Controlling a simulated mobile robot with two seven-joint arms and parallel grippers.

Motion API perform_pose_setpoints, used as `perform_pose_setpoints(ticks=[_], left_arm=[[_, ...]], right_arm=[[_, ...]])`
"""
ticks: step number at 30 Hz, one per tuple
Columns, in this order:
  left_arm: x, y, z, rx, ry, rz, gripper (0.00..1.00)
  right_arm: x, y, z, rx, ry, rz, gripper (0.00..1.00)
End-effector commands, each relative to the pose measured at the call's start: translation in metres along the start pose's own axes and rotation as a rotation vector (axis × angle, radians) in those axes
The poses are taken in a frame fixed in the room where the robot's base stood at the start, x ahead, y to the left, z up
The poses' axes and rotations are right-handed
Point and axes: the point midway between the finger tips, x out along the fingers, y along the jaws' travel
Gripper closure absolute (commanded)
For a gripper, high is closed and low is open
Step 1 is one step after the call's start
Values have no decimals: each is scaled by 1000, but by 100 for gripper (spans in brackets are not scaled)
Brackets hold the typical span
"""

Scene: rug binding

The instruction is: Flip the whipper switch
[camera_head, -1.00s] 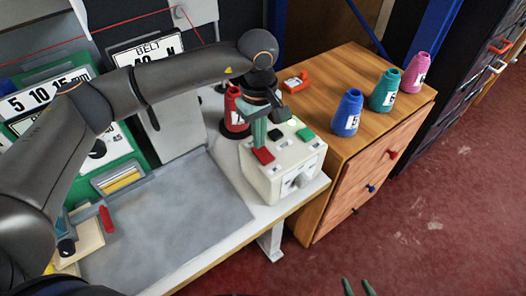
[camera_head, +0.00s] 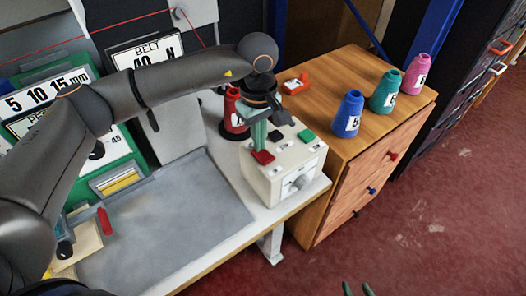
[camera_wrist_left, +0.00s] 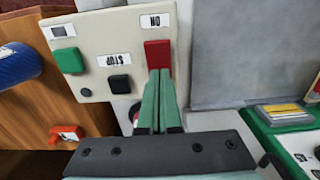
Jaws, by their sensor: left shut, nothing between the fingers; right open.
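A cream switch box (camera_head: 275,185) stands at the right end of the workbench. Its top carries a red switch (camera_head: 262,157), a black switch (camera_head: 274,135) and a green switch (camera_head: 306,135). My left gripper (camera_head: 259,148) is shut and empty, pointing down at the red switch. In the left wrist view the closed green fingertips (camera_wrist_left: 159,74) meet the near edge of the red switch (camera_wrist_left: 157,53), beside an ON label; contact is hard to confirm. The black switch (camera_wrist_left: 119,84) has a STOP label. My right gripper (camera_head: 357,289) is open at the bottom edge, mostly out of frame.
A red cone (camera_head: 232,118) stands behind the box. A wooden drawer cabinet (camera_head: 345,175) adjoins on the right, with blue (camera_head: 348,113), teal (camera_head: 386,92) and pink cones (camera_head: 417,74) and an orange-red object (camera_head: 296,83) on top. The grey mat (camera_head: 180,215) is largely clear.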

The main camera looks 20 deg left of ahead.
Motion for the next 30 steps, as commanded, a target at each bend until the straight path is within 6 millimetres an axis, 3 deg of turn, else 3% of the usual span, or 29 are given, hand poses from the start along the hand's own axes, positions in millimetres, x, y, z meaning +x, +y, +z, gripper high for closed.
perform_pose_setpoints(ticks=[21, 30], left_arm=[[-61, 0, 0, 0, 1, 2, 100], [-66, 0, 0, 0, 0, 1, 100]], right_arm=[[-21, -2, -23, 0, 0, 0, 50], [-22, -2, -24, 0, 0, 0, 50]])
